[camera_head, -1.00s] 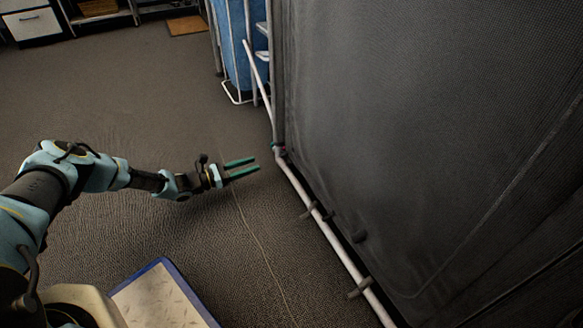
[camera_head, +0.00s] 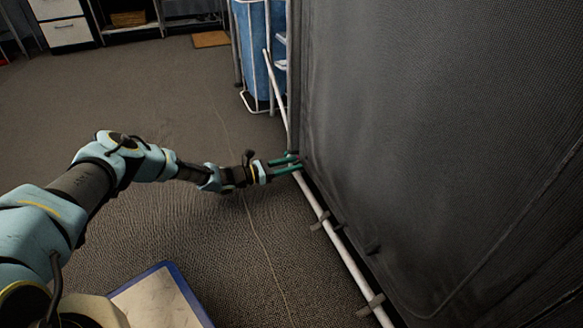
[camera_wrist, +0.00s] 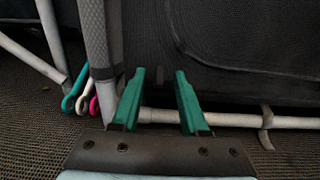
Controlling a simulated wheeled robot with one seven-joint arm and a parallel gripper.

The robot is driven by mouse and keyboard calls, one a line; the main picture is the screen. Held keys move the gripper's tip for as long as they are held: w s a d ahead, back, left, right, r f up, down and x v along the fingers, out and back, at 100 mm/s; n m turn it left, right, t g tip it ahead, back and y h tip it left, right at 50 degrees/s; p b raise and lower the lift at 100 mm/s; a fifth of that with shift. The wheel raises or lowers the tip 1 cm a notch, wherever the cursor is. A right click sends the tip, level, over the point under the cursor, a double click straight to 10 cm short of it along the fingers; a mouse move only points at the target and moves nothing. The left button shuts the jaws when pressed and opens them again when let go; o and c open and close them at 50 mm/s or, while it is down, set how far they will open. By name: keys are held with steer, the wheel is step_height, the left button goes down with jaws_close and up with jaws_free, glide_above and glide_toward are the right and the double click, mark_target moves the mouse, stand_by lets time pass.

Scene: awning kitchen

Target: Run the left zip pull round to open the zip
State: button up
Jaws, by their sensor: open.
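My gripper (camera_head: 297,163) is open, its two green fingers reaching the lower corner of the dark grey fabric wall (camera_head: 430,130). In the wrist view the gripper (camera_wrist: 160,76) has nothing between its fingers, with dark fabric (camera_wrist: 230,45) beyond them. The zip line itself is not clear.
A white rail (camera_head: 340,248) runs along the floor at the wall's base, held by dark straps (camera_head: 320,220). A blue-sided rack (camera_head: 260,55) stands beyond the corner. A blue-edged board (camera_head: 160,300) lies near my base. The carpet left of the wall is clear.

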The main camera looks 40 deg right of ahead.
jaws_close()
stand_by(0.4)
stand_by(1.1)
